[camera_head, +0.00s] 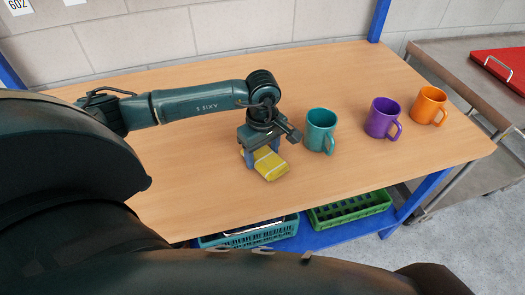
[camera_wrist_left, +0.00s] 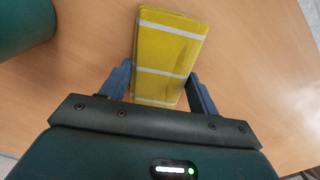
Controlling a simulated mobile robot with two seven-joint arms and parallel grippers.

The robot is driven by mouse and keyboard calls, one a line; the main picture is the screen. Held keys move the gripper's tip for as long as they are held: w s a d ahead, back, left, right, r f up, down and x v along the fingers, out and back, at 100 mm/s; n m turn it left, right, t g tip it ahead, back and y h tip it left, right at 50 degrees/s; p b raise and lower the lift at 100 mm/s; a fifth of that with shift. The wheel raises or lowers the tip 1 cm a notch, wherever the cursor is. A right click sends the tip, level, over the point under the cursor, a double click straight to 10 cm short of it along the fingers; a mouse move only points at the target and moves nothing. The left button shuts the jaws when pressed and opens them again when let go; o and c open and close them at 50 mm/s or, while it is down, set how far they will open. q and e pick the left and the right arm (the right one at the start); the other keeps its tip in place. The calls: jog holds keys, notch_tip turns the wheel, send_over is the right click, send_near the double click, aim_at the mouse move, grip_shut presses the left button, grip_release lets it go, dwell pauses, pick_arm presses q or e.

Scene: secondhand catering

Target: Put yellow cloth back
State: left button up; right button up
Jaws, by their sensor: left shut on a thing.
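The yellow cloth (camera_head: 270,165) is a folded flat pad with pale stripes. My left gripper (camera_head: 255,157) points down at the wooden table and is shut on the cloth. In the left wrist view the cloth (camera_wrist_left: 168,60) sits between the two blue fingers of the left gripper (camera_wrist_left: 160,88), with its far part sticking out past them. The cloth is at or just above the tabletop; I cannot tell if it touches. My right gripper is not in view.
A teal mug (camera_head: 320,131) stands just right of the left gripper. A purple mug (camera_head: 382,118) and an orange mug (camera_head: 429,105) stand farther right on the table (camera_head: 190,185). Green (camera_head: 350,208) and teal (camera_head: 250,234) crates sit on the shelf below. The table's front middle is clear.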

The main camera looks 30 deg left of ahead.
aim_at(262, 155)
pick_arm(q)
jog(key=o, duration=0.9)
jog(key=shift+o, duration=0.2)
jog(key=shift+r+p, duration=0.15)
jog(key=shift+p, duration=0.15)
notch_tip(262, 155, up, 12)
jog(key=b, duration=0.1)
